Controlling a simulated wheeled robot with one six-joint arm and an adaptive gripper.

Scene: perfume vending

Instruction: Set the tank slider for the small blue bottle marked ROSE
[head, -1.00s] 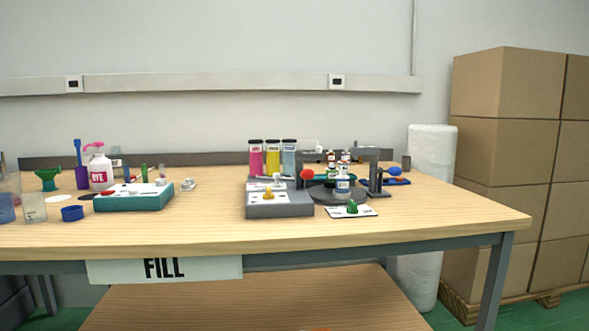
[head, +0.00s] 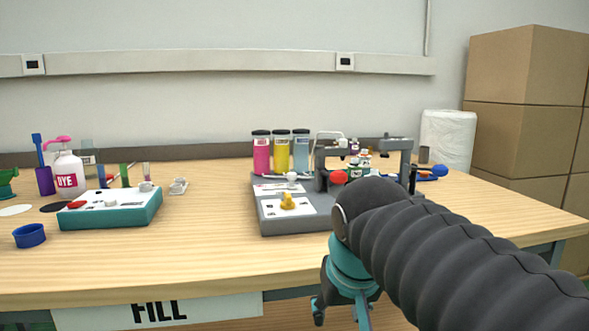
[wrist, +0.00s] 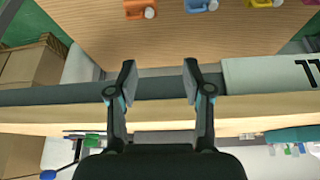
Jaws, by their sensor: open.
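The grey filling station (head: 268,222) stands on the table, with a yellow knob (head: 287,202) on its front panel and a small white knob (head: 292,177) on the panel behind. I cannot tell for certain which is the tank slider. Pink (head: 261,154), yellow (head: 281,154) and pale blue (head: 301,154) tanks stand at its back. The ROSE bottle cannot be made out; my arm covers part of the station's right side. My gripper (wrist: 160,84) is open and empty, pointing down in front of the table's front edge, apart from the station.
A teal-based box (head: 112,216) with a red knob, a DYE bottle (head: 67,178) and a blue ring (head: 30,236) are at left. A red ball (head: 338,177) is beside the station's grey frame (head: 396,145). The wood between box and station is mostly clear.

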